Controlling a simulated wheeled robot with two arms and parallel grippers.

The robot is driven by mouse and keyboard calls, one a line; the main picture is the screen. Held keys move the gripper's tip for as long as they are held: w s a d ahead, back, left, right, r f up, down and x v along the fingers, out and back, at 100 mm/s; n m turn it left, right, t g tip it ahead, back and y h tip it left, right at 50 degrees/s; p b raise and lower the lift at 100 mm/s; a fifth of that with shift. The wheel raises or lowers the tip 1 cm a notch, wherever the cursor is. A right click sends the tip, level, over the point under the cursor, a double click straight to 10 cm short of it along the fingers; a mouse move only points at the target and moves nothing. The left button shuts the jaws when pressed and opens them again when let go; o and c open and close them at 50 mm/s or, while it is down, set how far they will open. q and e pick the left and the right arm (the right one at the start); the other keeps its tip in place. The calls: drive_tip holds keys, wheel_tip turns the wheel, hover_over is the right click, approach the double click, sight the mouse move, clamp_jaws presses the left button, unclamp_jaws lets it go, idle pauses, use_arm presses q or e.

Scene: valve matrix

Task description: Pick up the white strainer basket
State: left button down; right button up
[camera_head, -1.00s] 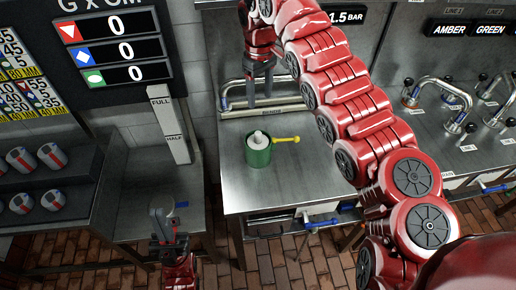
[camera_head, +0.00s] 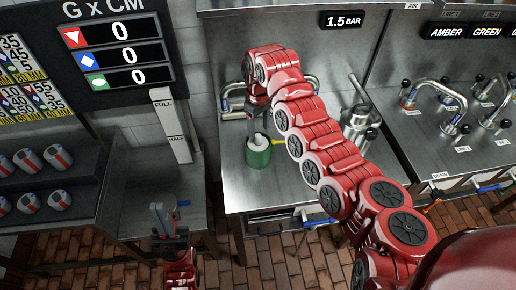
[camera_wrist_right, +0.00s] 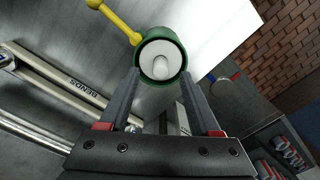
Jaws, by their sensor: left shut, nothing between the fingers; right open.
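The white strainer basket (camera_head: 258,141) sits inside a green cup (camera_head: 258,159) on the steel counter. In the right wrist view the white basket (camera_wrist_right: 161,60) shows as a pale disc with a central knob, ringed by the green cup (camera_wrist_right: 142,43) with its yellow handle (camera_wrist_right: 114,21). My right gripper (camera_head: 258,128) is open, above the cup and pointing down. In the right wrist view its fingertips (camera_wrist_right: 160,74) flank the cup's lower part; contact cannot be told. My left gripper (camera_head: 159,212) is shut and empty, low at the left, away from the cup.
A rail marked BENDS (camera_wrist_right: 80,82) runs along the counter's back near the cup. Bent pipes with taps (camera_head: 432,94) are further right. The counter's front left (camera_head: 236,196) is clear.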

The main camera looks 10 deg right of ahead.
sight(258, 135)
wheel_tip(258, 135, down, 3)
drive_tip(key=shift+a+f+p, duration=0.15)
drive_tip(key=shift+p, duration=1)
drive_tip(key=shift+w+f, duration=0.1)
drive_tip(key=shift+f, duration=0.35)
clamp_jaws()
